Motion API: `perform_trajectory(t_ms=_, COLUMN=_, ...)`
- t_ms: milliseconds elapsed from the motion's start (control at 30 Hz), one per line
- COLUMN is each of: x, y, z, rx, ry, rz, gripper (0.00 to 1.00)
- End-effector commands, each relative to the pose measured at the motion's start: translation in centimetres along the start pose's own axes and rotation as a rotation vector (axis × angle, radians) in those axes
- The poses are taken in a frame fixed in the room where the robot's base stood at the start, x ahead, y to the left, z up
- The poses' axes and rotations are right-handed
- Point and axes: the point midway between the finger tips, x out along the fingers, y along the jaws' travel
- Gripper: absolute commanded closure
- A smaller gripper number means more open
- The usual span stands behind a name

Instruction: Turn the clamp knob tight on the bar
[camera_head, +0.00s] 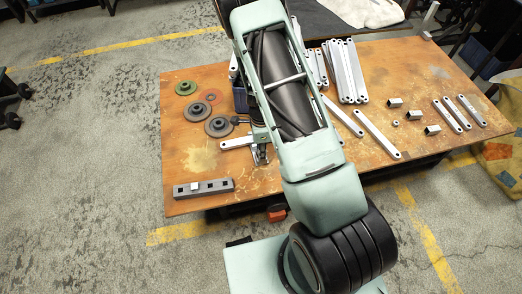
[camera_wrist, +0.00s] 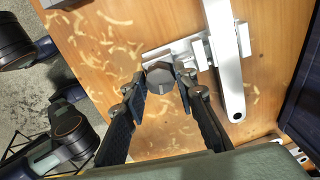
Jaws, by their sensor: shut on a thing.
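In the wrist view, a dark grey faceted clamp knob (camera_wrist: 160,78) sits between the fingers of my gripper (camera_wrist: 162,88), which is shut on it. The silver clamp (camera_wrist: 182,48) extends past the knob and touches or overlaps a pale metal bar (camera_wrist: 232,85) with rounded ends. In the head view, the clamp (camera_head: 260,155) is near the front edge of the table, and the bar (camera_head: 236,143) runs left from it. My arm covers most of the gripper and the knob there.
The wooden table (camera_head: 190,150) carries dark discs (camera_head: 219,126), a green disc (camera_head: 186,88) and a grey block (camera_head: 204,188) on the left. Several loose bars (camera_head: 377,134), stacked bars (camera_head: 345,72) and small square pieces (camera_head: 432,130) lie right. A dark bin (camera_head: 240,99) stands behind the clamp.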

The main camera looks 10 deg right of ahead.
Motion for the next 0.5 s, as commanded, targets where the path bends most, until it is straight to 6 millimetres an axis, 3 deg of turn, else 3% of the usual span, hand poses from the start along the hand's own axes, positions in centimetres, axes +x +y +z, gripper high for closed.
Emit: perform_trajectory(t_ms=500, x=-0.45, y=0.06, z=-0.01, rx=0.887, ry=0.002, rz=0.001, gripper=0.98)
